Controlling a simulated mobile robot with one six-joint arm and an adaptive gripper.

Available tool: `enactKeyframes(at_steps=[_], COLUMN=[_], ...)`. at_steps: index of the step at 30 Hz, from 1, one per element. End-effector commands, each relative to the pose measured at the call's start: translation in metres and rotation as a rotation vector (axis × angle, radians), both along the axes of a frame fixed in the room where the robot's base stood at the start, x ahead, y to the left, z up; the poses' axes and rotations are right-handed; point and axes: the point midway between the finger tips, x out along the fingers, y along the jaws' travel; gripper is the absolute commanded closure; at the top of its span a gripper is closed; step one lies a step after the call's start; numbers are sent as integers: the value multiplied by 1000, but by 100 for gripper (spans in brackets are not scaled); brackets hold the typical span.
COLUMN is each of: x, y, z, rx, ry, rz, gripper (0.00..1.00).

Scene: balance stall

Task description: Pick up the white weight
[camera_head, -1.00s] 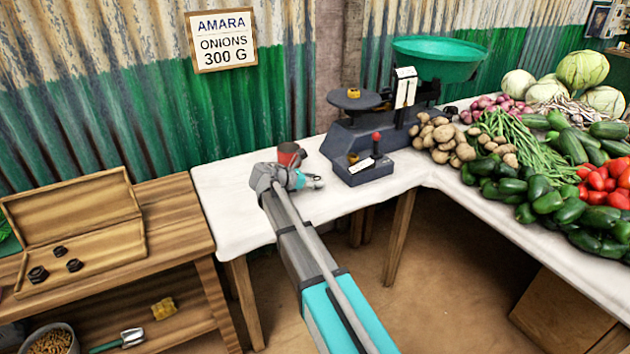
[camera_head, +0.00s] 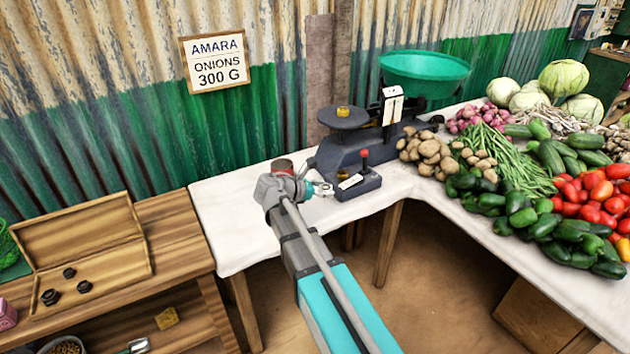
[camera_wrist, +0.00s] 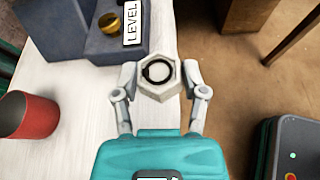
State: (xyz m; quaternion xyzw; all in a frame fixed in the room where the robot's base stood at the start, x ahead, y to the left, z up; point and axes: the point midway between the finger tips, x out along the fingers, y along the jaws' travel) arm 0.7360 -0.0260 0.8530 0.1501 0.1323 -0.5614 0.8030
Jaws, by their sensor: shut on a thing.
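The white weight (camera_wrist: 158,75) is a pale hexagonal piece with a dark ring on top, seen in the wrist view. My gripper (camera_wrist: 160,82) is shut on it, with one grey finger against each side. In the head view my gripper (camera_head: 322,190) is over the white-covered table, just in front of the scale's base. The weight is too small and too hidden by the gripper to make out clearly there. I cannot tell whether the weight touches the cloth or is a little above it.
The balance scale (camera_head: 350,155) stands behind, with a green pan (camera_head: 425,72) and a brass weight (camera_head: 343,111) on its dark plate. A red can (camera_wrist: 27,114) is close by on the left. Potatoes (camera_head: 428,150) lie to the right. An open wooden box (camera_head: 90,250) holds dark weights.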

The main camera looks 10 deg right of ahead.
Motion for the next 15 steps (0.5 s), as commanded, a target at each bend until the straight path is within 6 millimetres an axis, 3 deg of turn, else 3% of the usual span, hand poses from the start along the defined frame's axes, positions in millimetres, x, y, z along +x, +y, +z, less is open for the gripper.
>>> enactKeyframes(at_steps=[1,6,15], x=[-11,-28,-37], y=[-4,-9,-12], z=[7,14,18], rx=[0,0,0], ry=[0,0,0], rz=[0,0,1], gripper=[100,100,100])
